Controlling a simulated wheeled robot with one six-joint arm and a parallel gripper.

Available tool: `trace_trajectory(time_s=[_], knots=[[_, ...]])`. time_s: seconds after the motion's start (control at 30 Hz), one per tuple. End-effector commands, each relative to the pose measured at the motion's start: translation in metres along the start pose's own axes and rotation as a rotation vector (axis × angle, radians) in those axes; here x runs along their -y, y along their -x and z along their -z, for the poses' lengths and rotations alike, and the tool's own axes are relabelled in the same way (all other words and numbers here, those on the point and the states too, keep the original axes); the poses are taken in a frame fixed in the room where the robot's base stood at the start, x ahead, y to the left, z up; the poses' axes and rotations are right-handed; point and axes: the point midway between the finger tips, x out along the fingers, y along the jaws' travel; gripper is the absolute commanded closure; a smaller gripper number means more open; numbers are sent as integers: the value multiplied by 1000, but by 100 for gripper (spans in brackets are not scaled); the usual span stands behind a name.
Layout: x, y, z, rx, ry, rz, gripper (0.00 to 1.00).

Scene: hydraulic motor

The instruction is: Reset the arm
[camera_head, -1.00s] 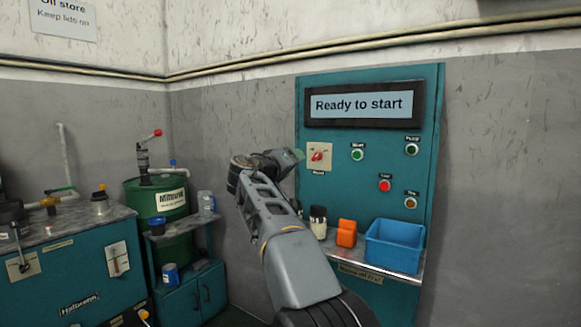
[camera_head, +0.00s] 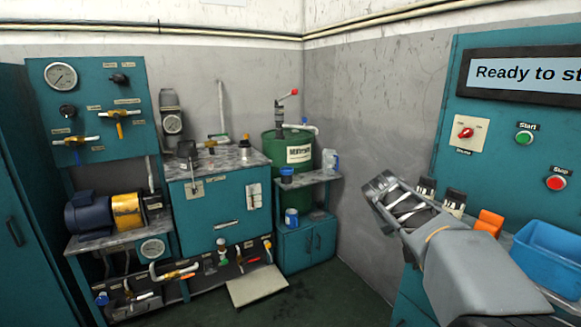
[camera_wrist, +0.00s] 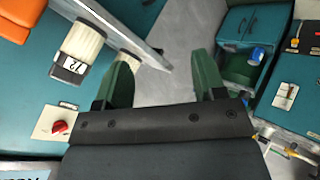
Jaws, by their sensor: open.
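My arm reaches up from the lower right in the head view, in front of the teal control panel (camera_head: 480,130). My gripper (camera_wrist: 165,80) shows in the wrist view as two green fingers spread wide apart, with nothing between them. The gripper's fingers cannot be made out in the head view. In the wrist view, a cream cylinder with a black labelled end (camera_wrist: 82,50) is left of the fingers, and part of a second one (camera_wrist: 128,62) shows behind the left finger. The panel's red rotary switch (camera_wrist: 60,127) is at the lower left there.
A blue bin (camera_head: 548,255) and an orange block (camera_head: 489,222) sit on the panel's shelf, close to my arm. The panel screen (camera_head: 530,75) reads "Ready to st...", cut off. A green drum (camera_head: 290,150) and teal tank bench (camera_head: 222,205) stand left. Open floor (camera_head: 345,290) lies between.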

Motion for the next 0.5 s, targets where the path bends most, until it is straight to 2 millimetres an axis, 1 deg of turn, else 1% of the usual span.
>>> trace_trajectory(time_s=[0.03, 0.07, 0.1, 0.17, 0.2, 0.3, 0.4, 0.5], knots=[[8, 27, -19, 40, 1, 95, 36], [18, 36, -34, 63, -2, 154, 36], [30, 50, -53, 94, -10, 228, 36], [46, 72, -82, 136, -27, 331, 36], [55, 88, -100, 160, -44, 393, 36], [70, 126, -138, 206, -90, 514, 36], [75, 153, -161, 226, -130, 577, 36], [70, 172, -168, 214, -141, 592, 36]])
